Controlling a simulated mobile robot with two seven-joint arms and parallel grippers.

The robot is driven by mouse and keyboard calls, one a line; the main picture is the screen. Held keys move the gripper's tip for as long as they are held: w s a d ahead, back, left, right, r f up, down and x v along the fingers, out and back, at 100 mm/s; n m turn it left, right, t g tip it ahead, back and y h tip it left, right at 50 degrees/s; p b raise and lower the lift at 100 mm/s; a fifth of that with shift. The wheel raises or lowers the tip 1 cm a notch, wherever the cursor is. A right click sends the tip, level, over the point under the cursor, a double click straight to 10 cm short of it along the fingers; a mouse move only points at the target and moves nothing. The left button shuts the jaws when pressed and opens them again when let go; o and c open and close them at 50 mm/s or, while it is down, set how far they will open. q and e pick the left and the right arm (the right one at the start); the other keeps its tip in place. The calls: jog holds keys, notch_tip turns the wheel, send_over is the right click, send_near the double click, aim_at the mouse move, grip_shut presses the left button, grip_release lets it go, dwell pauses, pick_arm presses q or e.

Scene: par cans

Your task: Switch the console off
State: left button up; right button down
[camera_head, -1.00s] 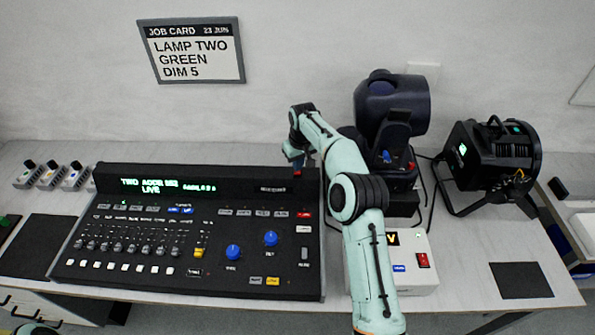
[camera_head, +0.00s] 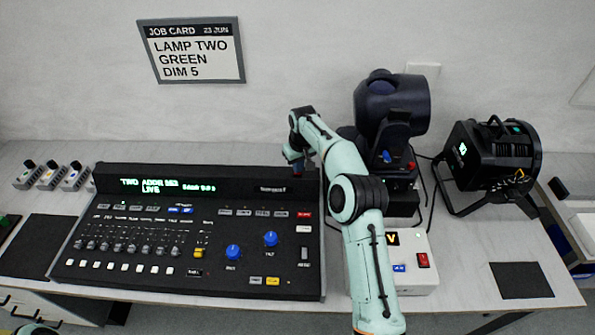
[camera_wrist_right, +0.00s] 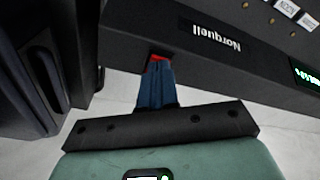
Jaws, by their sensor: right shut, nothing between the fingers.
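The black console (camera_head: 314,240) lies on the table at left centre, its green display (camera_head: 150,185) lit and showing "TWO" and "LIVE". My right gripper (camera_head: 298,170) is shut and empty at the console's back right corner. In the right wrist view its blue fingers (camera_wrist_right: 155,88) point at the console's rear edge (camera_wrist_right: 205,58), near the "Norquell" label. A small red patch (camera_wrist_right: 157,58) shows at the fingertips; whether it is a switch or part of the fingers, and whether they touch the console, I cannot tell. My left gripper is out of view.
A black moving-head lamp (camera_head: 392,105) and a black par can (camera_head: 495,160) stand to the right with cables. A white box (camera_head: 420,275) with a red switch sits beside the console, partly behind my arm. Small coloured-top units (camera_head: 50,177) stand at left. A job card (camera_head: 192,50) hangs behind.

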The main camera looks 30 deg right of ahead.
jog(key=shift+f, duration=0.35)
jog(key=shift+r, duration=0.1)
jog(key=shift+w+r, duration=0.1)
jog(key=shift+r, duration=3.35)
